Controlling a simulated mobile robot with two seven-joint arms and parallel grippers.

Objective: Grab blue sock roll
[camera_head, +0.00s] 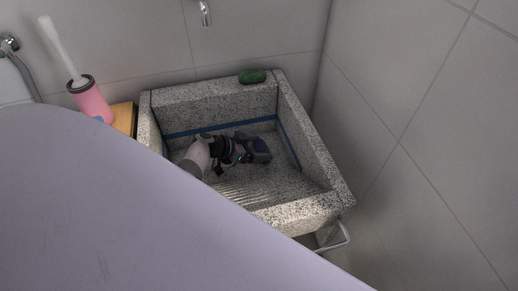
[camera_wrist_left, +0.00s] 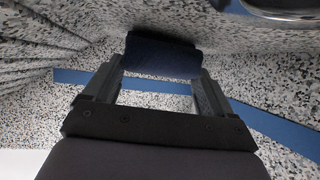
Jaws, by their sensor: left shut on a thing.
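The blue sock roll (camera_wrist_left: 160,55) is a dark navy roll held between the two fingers of my left gripper (camera_wrist_left: 158,78) in the left wrist view. In the head view my left gripper (camera_head: 246,153) is inside the stone sink, with the dark blue roll (camera_head: 262,154) at its tip. The gripper is shut on the roll. It is low in the basin; whether the roll touches the basin floor I cannot tell. My right gripper is not in view.
The speckled stone sink (camera_head: 158,122) has walls on all sides and a blue stripe inside. A green object (camera_head: 252,76) lies on its back rim. A pink brush holder (camera_head: 91,101) stands left on a wooden surface (camera_head: 123,118). A tap (camera_head: 205,14) hangs above.

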